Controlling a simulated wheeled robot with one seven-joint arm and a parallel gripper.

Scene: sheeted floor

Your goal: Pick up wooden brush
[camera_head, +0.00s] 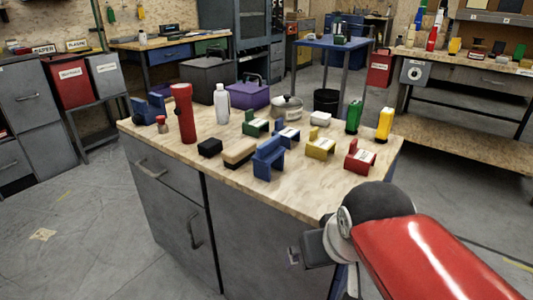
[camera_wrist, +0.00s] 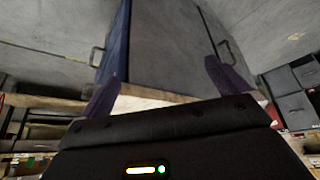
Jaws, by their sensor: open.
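The wooden brush (camera_head: 238,153) looks like a tan block with a dark underside. It lies on the worktop of the grey cabinet (camera_head: 290,205), between a black block and a blue holder. My gripper (camera_head: 293,257) is at the lower right in the head view, in front of the cabinet's near right side and well away from the brush. In the wrist view, my gripper's two fingers (camera_wrist: 163,85) are spread apart with nothing held between them. The brush cannot be made out in the wrist view.
Close to the brush are a black block (camera_head: 210,147), a blue holder (camera_head: 268,158) and a red flashlight (camera_head: 184,113). A white bottle (camera_head: 222,104), a pot (camera_head: 287,108) and yellow (camera_head: 320,146) and red (camera_head: 360,157) holders stand around. The worktop's front strip is clear.

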